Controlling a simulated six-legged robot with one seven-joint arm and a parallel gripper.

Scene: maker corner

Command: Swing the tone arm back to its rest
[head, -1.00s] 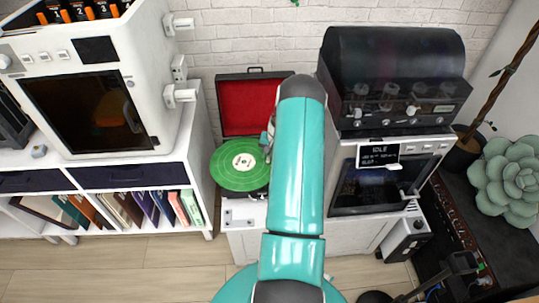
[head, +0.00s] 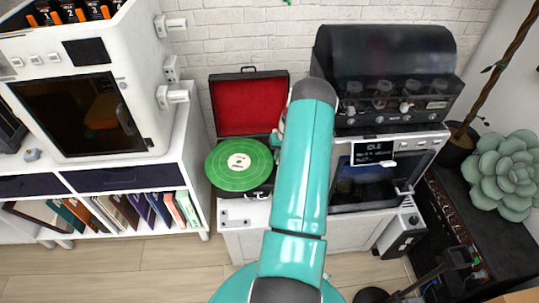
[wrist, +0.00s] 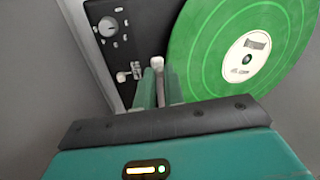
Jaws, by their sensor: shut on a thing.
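The record player is an open black case with a red-lined lid (head: 249,107) in the head view. A green record (head: 232,178) with a pale label lies on it; it also fills the upper right of the wrist view (wrist: 211,50). My gripper (wrist: 160,82) is shut on the tone arm, beside the record's edge. Only a pale end of the tone arm (wrist: 157,62) shows at the fingertips; the rest is hidden. The black deck (wrist: 118,48) with a knob and a small pale fitting (wrist: 130,73) lies left of my fingers. In the head view my arm hides most of my gripper.
A white shelf with books (head: 150,210) and a large white machine (head: 85,105) stand left. A dark-hooded machine (head: 385,70) sits on a white oven-like unit (head: 385,175) close right of my arm. A brick wall is behind. Wood floor is open at the lower left.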

